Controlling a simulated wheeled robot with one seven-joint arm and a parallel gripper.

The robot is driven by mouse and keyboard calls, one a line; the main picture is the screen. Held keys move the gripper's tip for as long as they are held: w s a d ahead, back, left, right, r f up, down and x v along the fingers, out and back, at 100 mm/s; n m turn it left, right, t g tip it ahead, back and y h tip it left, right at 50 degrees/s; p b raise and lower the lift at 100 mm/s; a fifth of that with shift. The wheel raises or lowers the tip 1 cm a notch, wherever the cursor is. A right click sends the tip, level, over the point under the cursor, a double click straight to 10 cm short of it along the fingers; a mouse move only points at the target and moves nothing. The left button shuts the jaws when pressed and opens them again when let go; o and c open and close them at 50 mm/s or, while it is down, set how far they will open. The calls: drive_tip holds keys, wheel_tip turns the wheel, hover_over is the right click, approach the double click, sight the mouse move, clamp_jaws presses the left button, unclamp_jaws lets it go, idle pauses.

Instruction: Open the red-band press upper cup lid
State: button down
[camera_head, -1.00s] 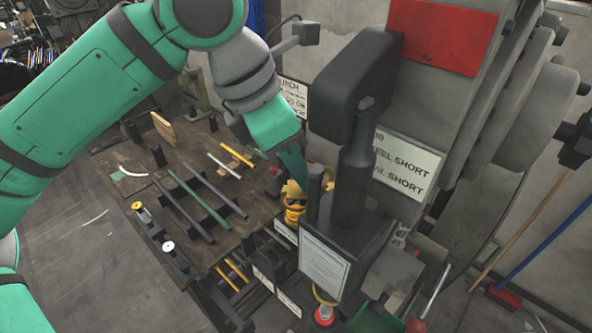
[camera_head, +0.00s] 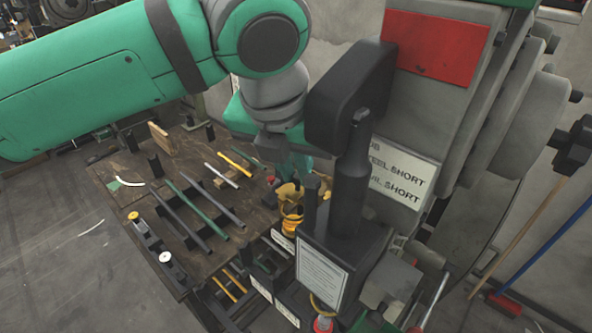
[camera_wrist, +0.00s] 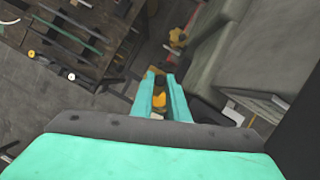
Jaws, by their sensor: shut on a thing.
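The press with the red panel (camera_head: 435,48) stands at the right of the head view, with a dark upright post (camera_head: 352,185) on its base. Yellow cup parts (camera_head: 291,212) sit just left of that post, partly hidden behind it. My gripper (camera_head: 295,166) reaches down to the top of these parts from behind the post. In the wrist view my gripper (camera_wrist: 160,84) is shut on a small yellow-orange piece (camera_wrist: 158,101) between its teal fingers. I take this piece for the upper cup lid. How far it is raised cannot be told.
A dark workbench (camera_head: 135,197) with several rods lies left of the press. The black press head (camera_head: 348,95) hangs close to my wrist on its right. A white sign (camera_head: 400,172) is on the press body. A second yellow part (camera_wrist: 177,39) shows higher in the wrist view.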

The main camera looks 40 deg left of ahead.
drive_tip(key=shift+w+a+r+n, duration=0.1)
drive_tip(key=shift+w+r+n, duration=0.05)
drive_tip(key=shift+n, duration=0.45)
drive_tip(key=c, duration=1.7)
unclamp_jaws()
drive_tip(key=v, duration=1)
drive_tip(key=shift+d+r, duration=0.2)
drive_tip(key=shift+r, duration=0.15)
